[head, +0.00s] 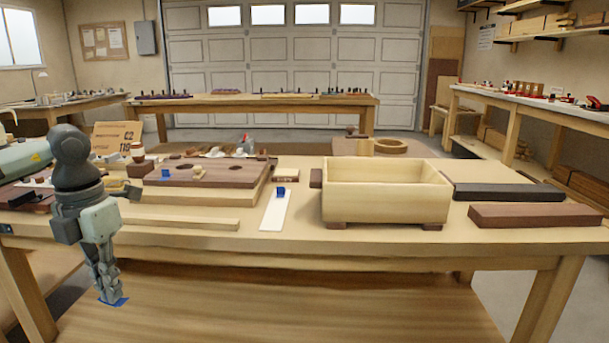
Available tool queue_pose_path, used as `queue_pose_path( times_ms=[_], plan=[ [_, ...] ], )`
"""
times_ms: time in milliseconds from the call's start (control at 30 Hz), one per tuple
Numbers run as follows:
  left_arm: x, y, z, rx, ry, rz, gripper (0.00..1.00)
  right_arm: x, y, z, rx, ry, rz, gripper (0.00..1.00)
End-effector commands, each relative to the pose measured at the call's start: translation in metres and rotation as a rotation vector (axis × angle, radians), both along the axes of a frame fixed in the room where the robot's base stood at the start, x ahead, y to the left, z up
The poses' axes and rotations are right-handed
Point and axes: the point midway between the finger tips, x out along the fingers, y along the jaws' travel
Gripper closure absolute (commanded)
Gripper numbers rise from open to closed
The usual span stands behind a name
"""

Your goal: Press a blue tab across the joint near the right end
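My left gripper (110,296) hangs low at the left, in front of the bench's front edge. Its fingers point down and look closed on a flat blue tab (122,301), which shows at the fingertips. Another small blue piece (280,192) sits on a white strip (272,213) at the middle of the bench. A further blue piece (167,172) lies on a dark brown board (222,175) that rests on paler wood. I cannot make out which seam is the joint. My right gripper is out of view.
A pale open wooden box (385,205) on dark feet stands right of the white strip. Two dark blocks, one blackish (508,192) and one brown (535,215), lie at the right. A pale wood strip (182,222) lies along the front left. The bench front near the middle is clear.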

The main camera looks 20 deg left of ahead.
Motion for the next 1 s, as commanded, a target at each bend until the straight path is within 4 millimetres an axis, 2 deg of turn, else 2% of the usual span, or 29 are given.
queue_pose_path(
  times_ms=[267, 500, 800, 1000],
  plan=[
    [0.019, -0.048, -0.049, -0.004, -0.005, -0.748, 1.0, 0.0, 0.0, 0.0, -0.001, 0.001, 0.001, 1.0],
    [0.042, -0.109, -0.077, 0.0, -0.005, -1.501, 1.0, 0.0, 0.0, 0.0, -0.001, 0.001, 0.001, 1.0],
    [0.069, -0.19, -0.089, 0.005, -0.001, -2.434, 1.0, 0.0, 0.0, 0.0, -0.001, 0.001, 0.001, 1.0],
    [0.081, -0.231, -0.087, 0.007, 0.001, -2.918, 1.0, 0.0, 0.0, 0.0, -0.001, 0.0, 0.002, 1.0]
  ],
)
